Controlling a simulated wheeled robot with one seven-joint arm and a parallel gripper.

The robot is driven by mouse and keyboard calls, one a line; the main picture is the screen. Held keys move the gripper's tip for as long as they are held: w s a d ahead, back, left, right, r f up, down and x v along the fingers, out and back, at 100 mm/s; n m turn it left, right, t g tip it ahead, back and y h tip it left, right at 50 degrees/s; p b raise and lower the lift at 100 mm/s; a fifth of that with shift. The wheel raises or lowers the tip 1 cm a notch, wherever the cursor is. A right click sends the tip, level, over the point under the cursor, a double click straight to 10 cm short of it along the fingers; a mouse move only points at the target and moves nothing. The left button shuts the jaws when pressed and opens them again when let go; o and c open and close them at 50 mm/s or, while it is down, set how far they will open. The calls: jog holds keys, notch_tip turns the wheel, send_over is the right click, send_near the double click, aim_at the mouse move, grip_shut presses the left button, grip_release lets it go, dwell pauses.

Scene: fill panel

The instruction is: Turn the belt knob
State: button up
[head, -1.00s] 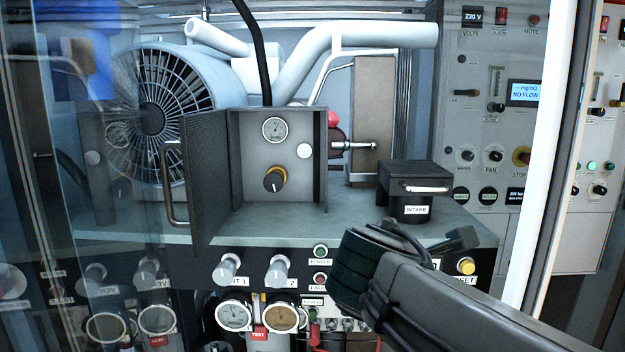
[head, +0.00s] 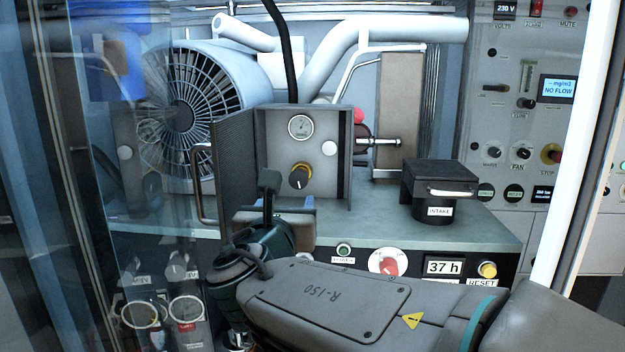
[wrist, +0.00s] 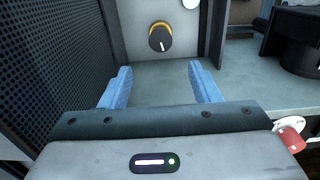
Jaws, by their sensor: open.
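A black knob with a yellow-orange collar (head: 300,176) sits on the back panel of an open grey box, below a round gauge (head: 301,126). No label on the knob is readable, so I cannot confirm it is the belt knob. In the wrist view the knob (wrist: 161,37) is ahead of my gripper (wrist: 161,86), roughly centred between its two blue fingers. The fingers are wide apart, with nothing between them, and do not touch the knob. In the head view my gripper (head: 285,213) is in front of the box, its fingers mostly hidden.
The box's perforated door (head: 234,165) stands open on the left, close to my gripper's left side in the wrist view. A dark intake unit (head: 436,190) stands on the bench to the right. The grey bench top (head: 370,232) between them is clear.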

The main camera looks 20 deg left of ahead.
aim_at(298, 182)
jog(key=p+x, duration=0.3)
jog(key=x, duration=0.8)
jog(key=shift+f, duration=0.1)
jog(key=c, duration=1)
